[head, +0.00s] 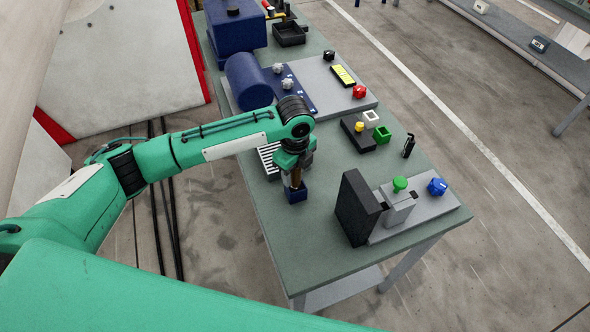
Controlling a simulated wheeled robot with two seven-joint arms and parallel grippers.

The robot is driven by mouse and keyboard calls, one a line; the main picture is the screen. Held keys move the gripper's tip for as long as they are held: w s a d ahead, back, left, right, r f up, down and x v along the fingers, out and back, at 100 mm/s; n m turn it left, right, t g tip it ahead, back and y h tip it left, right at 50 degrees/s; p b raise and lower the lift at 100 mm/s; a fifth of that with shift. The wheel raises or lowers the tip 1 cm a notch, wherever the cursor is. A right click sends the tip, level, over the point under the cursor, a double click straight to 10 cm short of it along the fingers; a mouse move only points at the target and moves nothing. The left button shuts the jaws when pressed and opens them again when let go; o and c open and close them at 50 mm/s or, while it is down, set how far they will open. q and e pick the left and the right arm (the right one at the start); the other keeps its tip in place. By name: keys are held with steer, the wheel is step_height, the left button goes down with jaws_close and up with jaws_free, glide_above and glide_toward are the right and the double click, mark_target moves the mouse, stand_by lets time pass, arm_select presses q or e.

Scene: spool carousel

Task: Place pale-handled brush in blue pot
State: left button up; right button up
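My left gripper (294,173) points down over the near left part of the green table. Directly below it is a small dark blue pot (297,194). A narrow brown piece shows between the gripper and the pot; it may be the brush's handle or a finger, too small to tell. The gripper's fingers are small and partly hidden, so I cannot see whether they are open or shut. A pale handle is not clearly visible. My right gripper is not in view.
Right of the gripper stand a black block (358,135), a white pot (371,118), a green pot (382,134) and a black upright tool (408,146). A grey fixture with a black plate (357,208) stands near the front. A blue cylinder machine (249,82) is behind.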

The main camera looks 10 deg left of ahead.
arm_select(q)
step_height(320, 180, up, 12)
steer(key=b, duration=0.3)
steer(key=shift+f+b, duration=0.2)
steer(key=shift+b, duration=0.2)
steer(key=shift+r, duration=0.35)
